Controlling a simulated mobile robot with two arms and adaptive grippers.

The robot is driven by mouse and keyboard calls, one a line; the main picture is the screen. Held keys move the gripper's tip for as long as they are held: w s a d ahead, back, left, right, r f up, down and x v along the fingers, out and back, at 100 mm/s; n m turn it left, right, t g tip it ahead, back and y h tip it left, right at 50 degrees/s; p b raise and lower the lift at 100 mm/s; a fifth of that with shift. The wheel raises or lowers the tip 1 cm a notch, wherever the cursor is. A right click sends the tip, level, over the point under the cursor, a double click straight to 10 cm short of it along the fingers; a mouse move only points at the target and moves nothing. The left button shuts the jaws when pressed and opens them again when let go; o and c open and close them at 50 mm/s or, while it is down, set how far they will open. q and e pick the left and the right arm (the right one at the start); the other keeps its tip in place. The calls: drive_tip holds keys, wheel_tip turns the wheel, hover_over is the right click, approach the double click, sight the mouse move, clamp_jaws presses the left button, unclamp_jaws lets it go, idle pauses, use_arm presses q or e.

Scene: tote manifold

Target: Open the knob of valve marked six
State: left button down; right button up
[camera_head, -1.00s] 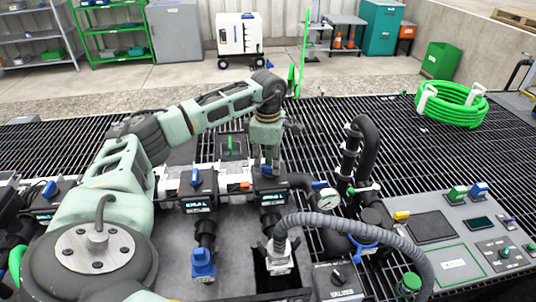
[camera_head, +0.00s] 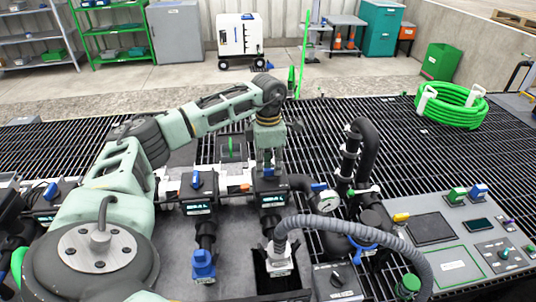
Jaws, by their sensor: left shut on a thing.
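My left gripper (camera_head: 268,165) points straight down over a black valve (camera_head: 269,185) in the middle of the manifold. It is shut on that valve's small blue knob (camera_head: 268,173), which is mostly hidden by the fingers. A lit label sits on the valve's front, but its marking is too small to read. To the left, another black valve (camera_head: 198,192) has its blue knob (camera_head: 196,178) uncovered. A third blue knob (camera_head: 50,190) shows at the far left. My right gripper is not in view.
A grey ribbed hose (camera_head: 350,229) arches in front and right of the valve. A pressure gauge (camera_head: 328,200) and black pipes (camera_head: 366,155) stand close on the right. A control panel (camera_head: 460,245) lies farther right. Open black grating (camera_head: 350,110) extends behind.

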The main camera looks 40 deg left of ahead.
sight(268, 169)
use_arm(q)
drive_tip(key=shift+w+r, duration=0.1)
drive_tip(key=c, duration=1.8)
unclamp_jaws()
wheel_tip(268, 169, up, 12)
